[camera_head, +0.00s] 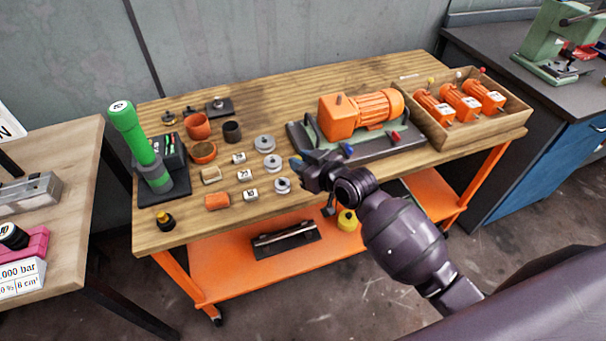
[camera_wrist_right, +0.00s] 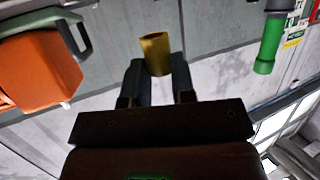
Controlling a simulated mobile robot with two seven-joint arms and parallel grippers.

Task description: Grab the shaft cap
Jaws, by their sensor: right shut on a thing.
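My right gripper (camera_head: 304,168) is above the front part of the wooden workbench, just left of the orange motor (camera_head: 345,118). In the right wrist view, its two fingers (camera_wrist_right: 158,76) are shut on a brass-coloured cylinder, which I take to be the shaft cap (camera_wrist_right: 155,48). In the head view the cap is too small and covered to make out clearly. My left gripper is in neither view.
The workbench (camera_head: 270,90) holds a green upright tool (camera_head: 128,125), several small cups, rings and weights, and a wooden crate (camera_head: 430,128) of orange motors at the right. The motor stands on a grey base (camera_head: 390,150). Bare wood lies along the back.

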